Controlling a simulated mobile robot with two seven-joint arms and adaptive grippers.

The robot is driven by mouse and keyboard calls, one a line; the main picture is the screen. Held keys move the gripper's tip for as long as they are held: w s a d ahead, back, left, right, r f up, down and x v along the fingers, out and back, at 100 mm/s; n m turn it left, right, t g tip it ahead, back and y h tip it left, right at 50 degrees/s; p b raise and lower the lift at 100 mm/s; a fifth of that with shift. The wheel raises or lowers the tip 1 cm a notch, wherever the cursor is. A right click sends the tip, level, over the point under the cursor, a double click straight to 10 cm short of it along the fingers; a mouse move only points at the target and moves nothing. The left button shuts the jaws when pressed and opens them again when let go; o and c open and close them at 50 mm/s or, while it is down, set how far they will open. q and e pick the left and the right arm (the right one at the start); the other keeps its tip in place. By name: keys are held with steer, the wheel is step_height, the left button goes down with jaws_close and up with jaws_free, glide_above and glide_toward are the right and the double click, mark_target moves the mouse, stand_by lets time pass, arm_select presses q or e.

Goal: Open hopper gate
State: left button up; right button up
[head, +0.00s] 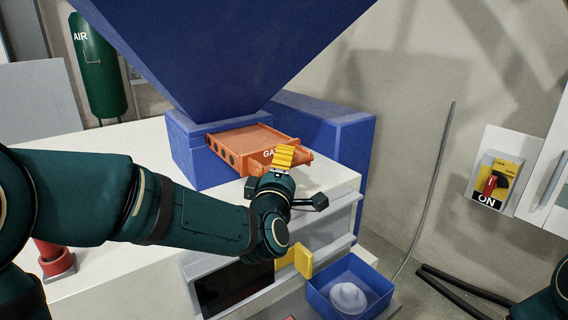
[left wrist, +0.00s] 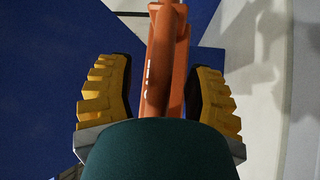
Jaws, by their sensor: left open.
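The orange hopper gate (head: 240,143), marked with white lettering partly hidden by my gripper, sits in the blue base under the large blue hopper (head: 225,50). My left gripper (head: 284,158) is at the gate's front right end, its yellow ridged fingers over the lettering. In the left wrist view my left gripper (left wrist: 160,92) is open. An orange bar of the gate (left wrist: 165,60) stands between the two fingers, with a gap visible on each side. My right gripper is out of view; only part of my right arm shows at the lower right edge.
A blue bin (head: 330,301) with a pale lump stands below the machine's front. A red rotary switch (head: 491,184) marked ON is on the right wall. A green air tank (head: 95,65) stands behind. A thin rod leans at right.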

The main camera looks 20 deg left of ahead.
arm_select(q)
steer(key=shift+w, duration=0.4)
jaws_close()
steer(key=shift+s, duration=0.1)
